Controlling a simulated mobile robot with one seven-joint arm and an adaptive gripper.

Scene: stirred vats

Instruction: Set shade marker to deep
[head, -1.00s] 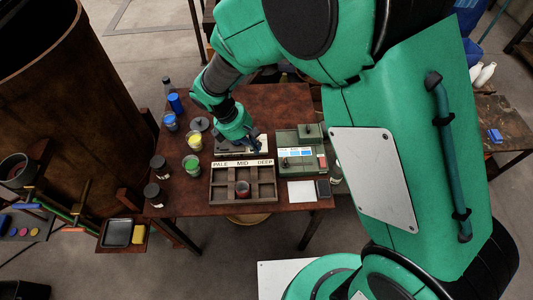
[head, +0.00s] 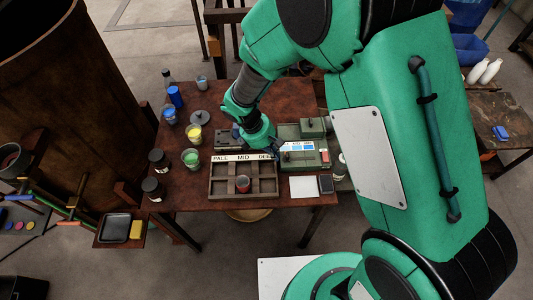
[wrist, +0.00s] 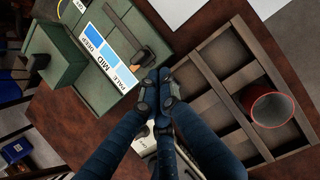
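A green box (head: 315,160) stands on the table, right of the compartment tray. A strip of blue shades (wrist: 106,40) on its top has PALE, MID and DEEP printed beside it. My gripper (head: 277,158) is low at the left side of the box. In the wrist view, my gripper's fingertips (wrist: 158,76) are together just beside the dark piece, with nothing visible between them. Whether they touch it is not clear.
A tray (head: 215,188) with PALE, MID and DEEP labels holds a red-rimmed cup (wrist: 268,105) in a front compartment. A white sheet (head: 303,187) and dark pad (head: 326,184) lie in front of the box. Jars, including a green one (head: 190,158), stand at the left.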

